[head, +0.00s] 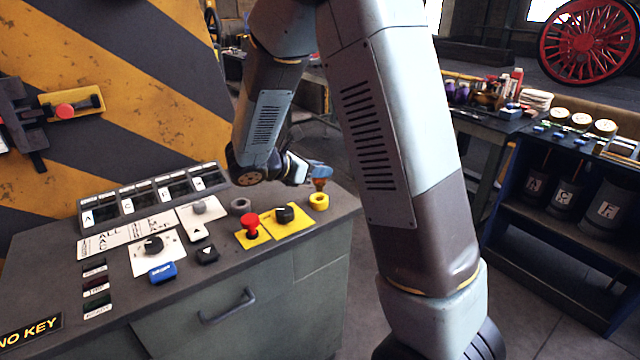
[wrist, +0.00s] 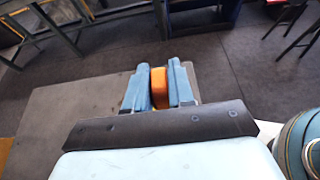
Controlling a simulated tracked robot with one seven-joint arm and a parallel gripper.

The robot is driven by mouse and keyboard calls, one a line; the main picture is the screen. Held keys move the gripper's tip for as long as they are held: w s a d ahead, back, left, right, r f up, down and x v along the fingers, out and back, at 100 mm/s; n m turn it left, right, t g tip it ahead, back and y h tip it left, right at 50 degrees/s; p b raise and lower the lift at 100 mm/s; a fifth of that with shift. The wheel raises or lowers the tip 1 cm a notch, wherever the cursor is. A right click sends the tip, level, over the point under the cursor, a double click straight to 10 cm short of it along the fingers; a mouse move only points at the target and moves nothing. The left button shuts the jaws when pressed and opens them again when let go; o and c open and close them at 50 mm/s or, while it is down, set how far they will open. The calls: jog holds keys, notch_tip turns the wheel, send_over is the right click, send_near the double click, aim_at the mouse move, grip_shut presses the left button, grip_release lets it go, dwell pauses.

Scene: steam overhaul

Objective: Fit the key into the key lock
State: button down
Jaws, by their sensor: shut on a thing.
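My gripper (head: 314,170) is at the far right end of the console top, pointing down. It is shut on an orange key, which shows between the two blue fingers in the wrist view (wrist: 160,88). In the head view the lower part of the key (head: 320,184) sticks out below the fingers. A yellow ring-shaped fitting (head: 319,202), which looks like the key lock, sits right below it on the console. The key's tip is just above or at this ring; I cannot tell if it is inside.
The console top (head: 215,275) carries a red button (head: 251,226), a black knob on a yellow plate (head: 284,213), a grey ring (head: 240,205) and a blue block (head: 161,273). A striped yellow panel (head: 130,90) stands behind. A shelf with canisters (head: 565,195) is at right.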

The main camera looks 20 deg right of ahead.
aim_at(319, 184)
jog(key=shift+w+d+f, duration=0.15)
jog(key=shift+w+f, duration=0.35)
jog(key=shift+f, duration=0.15)
jog(key=shift+w+d+f, duration=0.15)
jog(key=shift+w+f, duration=0.3)
jog(key=shift+f, duration=1.5)
jog(key=shift+f, duration=0.35)
jog(key=c, duration=1)
grip_release()
jog(key=shift+o, duration=0.2)
jog(key=shift+r, duration=0.15)
